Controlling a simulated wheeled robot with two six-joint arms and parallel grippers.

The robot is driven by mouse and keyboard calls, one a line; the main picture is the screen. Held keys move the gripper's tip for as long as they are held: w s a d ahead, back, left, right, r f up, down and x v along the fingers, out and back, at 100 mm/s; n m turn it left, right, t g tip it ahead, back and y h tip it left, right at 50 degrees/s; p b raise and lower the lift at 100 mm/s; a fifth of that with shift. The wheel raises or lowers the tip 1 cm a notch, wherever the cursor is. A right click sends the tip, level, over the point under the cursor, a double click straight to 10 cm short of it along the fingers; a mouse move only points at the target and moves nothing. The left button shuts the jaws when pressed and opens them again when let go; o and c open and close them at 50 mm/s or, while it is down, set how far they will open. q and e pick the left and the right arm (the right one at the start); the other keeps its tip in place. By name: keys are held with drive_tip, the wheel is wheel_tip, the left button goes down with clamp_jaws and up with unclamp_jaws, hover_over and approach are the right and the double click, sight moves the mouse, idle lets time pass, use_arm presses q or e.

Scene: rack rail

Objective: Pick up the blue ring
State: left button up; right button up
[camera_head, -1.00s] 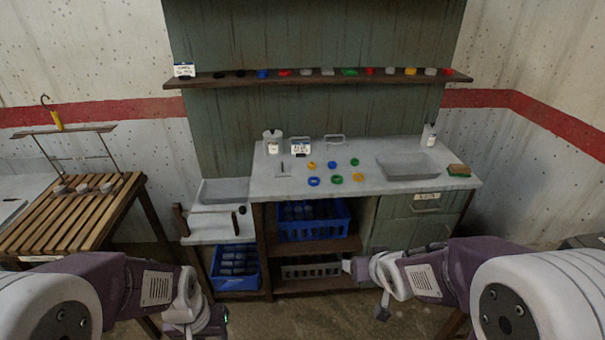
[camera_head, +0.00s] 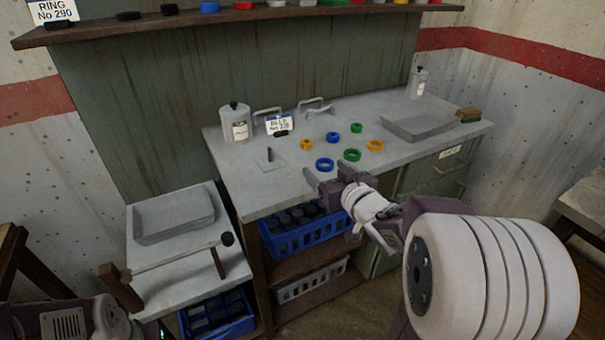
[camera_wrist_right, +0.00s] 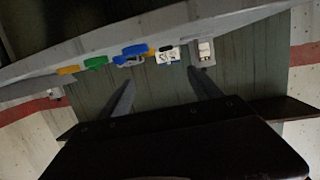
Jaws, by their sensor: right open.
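Two blue rings lie on the grey worktop in the head view, a front one (camera_head: 324,164) and one farther back (camera_head: 333,137). My right gripper (camera_head: 327,176) is open and empty at the worktop's front edge, just short of the front blue ring and apart from it. In the right wrist view, the open fingers (camera_wrist_right: 161,78) show against the green back panel, and blue ring shapes (camera_wrist_right: 132,51) sit up and left of them, partly overlapping.
Yellow rings (camera_head: 307,144) (camera_head: 375,145) and green rings (camera_head: 352,154) (camera_head: 356,128) lie close around the blue ones. A peg plate (camera_head: 269,159), label sign (camera_head: 279,124) and bottle (camera_head: 235,124) stand left. A shelf (camera_head: 110,26) runs above.

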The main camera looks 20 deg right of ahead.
sight(328, 168)
drive_tip(key=shift+m+h, duration=0.5)
drive_tip(key=shift+h, duration=0.2)
drive_tip(key=w+d+f, duration=0.1)
drive_tip(key=d+f, duration=0.1)
drive_tip(key=w+d+f+b, duration=0.1)
drive_tip(key=d, duration=0.1)
drive_tip(key=shift+w+f, duration=0.15)
drive_tip(key=shift+f, duration=0.25)
drive_tip(key=b+x, duration=0.1)
drive_tip(key=x, duration=0.4)
drive_tip(key=shift+a+f, duration=0.1)
drive_tip(key=shift+f, duration=0.05)
use_arm(q)
drive_tip(key=f, duration=0.3)
drive_tip(key=shift+s+d+f, duration=0.2)
drive_tip(key=shift+s+f, duration=0.05)
drive_tip(key=shift+s, duration=0.05)
use_arm(e)
drive_tip(key=shift+c, duration=0.2)
